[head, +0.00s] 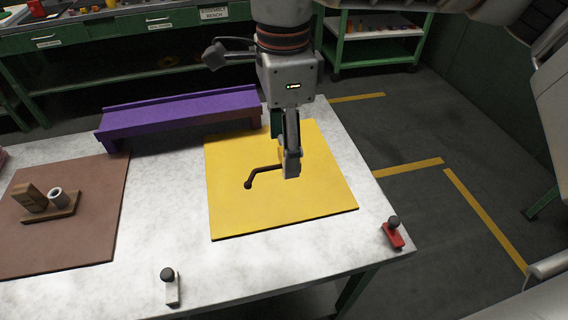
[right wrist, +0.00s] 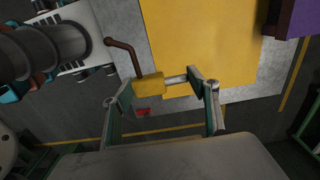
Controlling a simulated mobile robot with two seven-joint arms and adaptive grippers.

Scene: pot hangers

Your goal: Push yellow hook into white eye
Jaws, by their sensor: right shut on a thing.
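My right gripper (head: 291,168) hangs from the top over the yellow mat and is shut on the yellow hook. In the right wrist view, the hook's yellow block (right wrist: 150,85) sits between the fingers, with a light grey pin beside it. The hook's bent dark brown rod (head: 265,169) sticks out to the left in the head view and ends in a round tip. Its height above the mat is hard to tell. The white eye (head: 58,198) is a short white tube on a wooden base at the far left, well away from the hook. My left gripper is not in view.
The yellow mat (head: 235,215) and brown mat (head: 65,245) lie on a pale table (head: 150,225). A purple bench-like piece (head: 180,113) stands behind. A white knobbed piece (head: 171,290) and a red one (head: 393,236) sit near the front and right edges. The table between the mats is clear.

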